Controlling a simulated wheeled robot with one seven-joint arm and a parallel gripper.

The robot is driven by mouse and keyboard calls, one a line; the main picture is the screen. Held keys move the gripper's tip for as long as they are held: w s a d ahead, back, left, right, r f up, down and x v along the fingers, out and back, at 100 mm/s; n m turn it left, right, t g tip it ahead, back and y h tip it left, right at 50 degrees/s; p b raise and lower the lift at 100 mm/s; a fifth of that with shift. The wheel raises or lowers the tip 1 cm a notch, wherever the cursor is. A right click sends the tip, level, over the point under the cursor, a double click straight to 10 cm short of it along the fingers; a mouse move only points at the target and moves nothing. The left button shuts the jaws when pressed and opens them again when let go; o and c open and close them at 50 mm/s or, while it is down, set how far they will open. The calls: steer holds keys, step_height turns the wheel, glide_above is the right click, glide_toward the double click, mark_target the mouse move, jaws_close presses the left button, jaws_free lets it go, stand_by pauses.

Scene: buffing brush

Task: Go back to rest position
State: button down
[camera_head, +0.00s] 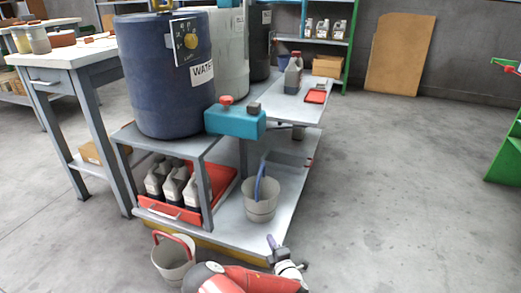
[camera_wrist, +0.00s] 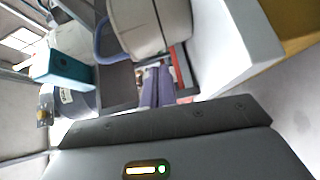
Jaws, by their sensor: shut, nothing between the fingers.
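My gripper (camera_head: 271,241) shows at the bottom of the head view, at the end of my red and grey arm. It is low, in front of the trolley's front edge. In the wrist view its two purple fingers (camera_wrist: 157,87) lie side by side, shut, with nothing held. A light bucket with a blue handle (camera_head: 260,206) stands on the trolley's lower shelf, beyond the gripper. It fills the top of the wrist view (camera_wrist: 150,22). A bucket with a red handle (camera_head: 173,263) is left of my arm, partly hidden by it.
The trolley (camera_head: 235,224) carries a blue water barrel (camera_head: 165,95), a teal box (camera_head: 234,123) and a red tray (camera_head: 230,176) of grey bottles (camera_head: 174,187). A white-topped table (camera_head: 75,52) stands left. Open floor lies to the right.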

steer(key=w+d+r+m+h+p, duration=0.2)
steer(key=w+d+r+m+h, duration=0.1)
steer(key=d+r+m+h, duration=0.4)
steer(key=s+d+r+m+g+p, duration=0.1)
steer(key=s+r+m+g, duration=0.1)
steer(key=r+m, duration=0.35)
steer(key=s+r+m+g+p, duration=0.1)
steer(key=s+r+m+g, duration=0.15)
steer(key=r, duration=0.55)
steer(key=s+d+r+m+g+p, duration=0.1)
steer(key=s+r+m+g+p, duration=0.15)
steer(key=r, duration=0.45)
steer(key=s+r+m+g+p, duration=0.1)
steer(key=s+r, duration=0.5)
steer(key=s, duration=0.4)
steer(key=s+d+r+m+g+p, duration=0.1)
steer(key=s+r, duration=0.6)
steer(key=s, duration=0.3)
steer(key=s+d+r+m+g+y+p, duration=0.1)
steer(key=s+r+g, duration=0.1)
steer(key=s+r, duration=0.5)
steer(key=s, duration=0.4)
steer(key=shift+p, duration=0.35)
steer(key=c, duration=2.1)
jaws_free()
steer(key=shift+r+m, duration=0.1)
steer(key=shift+m, duration=0.15)
steer(key=shift+c, duration=0.2)
